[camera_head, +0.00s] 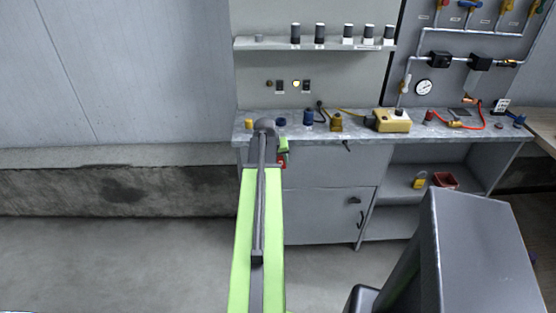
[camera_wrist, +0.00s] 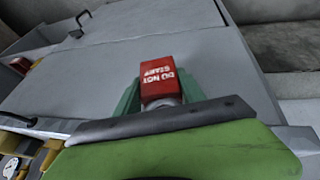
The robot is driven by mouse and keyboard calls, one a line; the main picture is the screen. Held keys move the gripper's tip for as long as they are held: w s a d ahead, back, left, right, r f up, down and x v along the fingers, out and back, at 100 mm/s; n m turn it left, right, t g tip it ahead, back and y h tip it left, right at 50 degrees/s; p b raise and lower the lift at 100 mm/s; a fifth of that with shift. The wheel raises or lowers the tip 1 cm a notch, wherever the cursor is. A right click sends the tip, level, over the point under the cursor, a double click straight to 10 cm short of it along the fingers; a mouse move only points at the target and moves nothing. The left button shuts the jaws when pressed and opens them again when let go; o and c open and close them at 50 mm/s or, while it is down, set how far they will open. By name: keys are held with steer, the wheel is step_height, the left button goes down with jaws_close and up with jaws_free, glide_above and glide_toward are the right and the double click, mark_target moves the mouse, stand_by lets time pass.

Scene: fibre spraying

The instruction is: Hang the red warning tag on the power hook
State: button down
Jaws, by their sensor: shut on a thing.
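The red warning tag (camera_wrist: 160,73), marked "DO NOT START", is held between the green fingers of my gripper (camera_wrist: 157,92) in the wrist view. The lettering appears upside down there. In the head view, my gripper (camera_head: 284,149) is at the far end of my green arm, just in front of the workbench's front edge. A small red part of the tag (camera_head: 283,160) shows beside it, the rest hidden by my arm. I cannot tell which fitting is the power hook.
The grey workbench (camera_head: 365,133) carries a yellow box (camera_head: 392,120) and several small parts. A shelf (camera_head: 315,44) with cylinders hangs above. A pipe panel with a gauge (camera_head: 424,87) is at right. A yellow padlock (camera_head: 420,180) and red container (camera_head: 445,181) sit below. Floor at left is clear.

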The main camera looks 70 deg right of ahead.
steer(key=c, duration=0.6)
jaws_free()
steer(key=p+v, duration=1.5)
steer(key=v, duration=0.2)
steer(key=shift+r+p, duration=0.2)
steer(key=shift+p, duration=0.1)
